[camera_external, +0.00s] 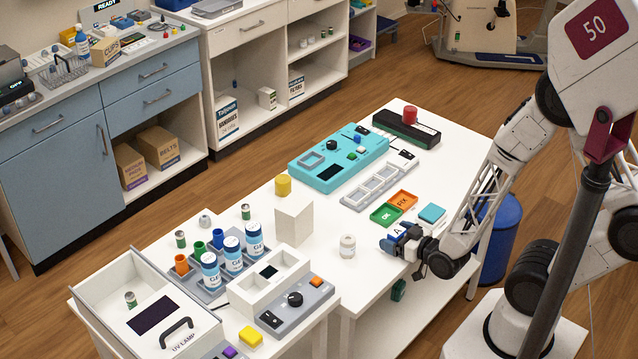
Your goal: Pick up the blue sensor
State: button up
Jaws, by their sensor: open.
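A small dark-blue piece with a pale face marked "A" (397,231) sits on the white table near its right front edge, just at my gripper. It may be the blue sensor, but it is too small and too covered to be sure. My gripper (403,246) is open and low over the table, with its dark fingers close around or beside this piece; I cannot tell if they touch it. A flat light-blue square block (432,213) lies just behind and to the right of the gripper.
Green (386,214) and orange (402,200) trays lie behind the gripper. A white jar (347,246) stands to its left. A teal device (338,158), a grey slotted rack (379,186) and a white block (293,222) stand farther off. The table edge is close by.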

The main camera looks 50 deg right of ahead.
aim_at(397, 231)
jog(key=shift+c, duration=0.3)
jog(key=c, duration=1)
jog(key=shift+r, duration=0.1)
jog(key=shift+r, duration=4.9)
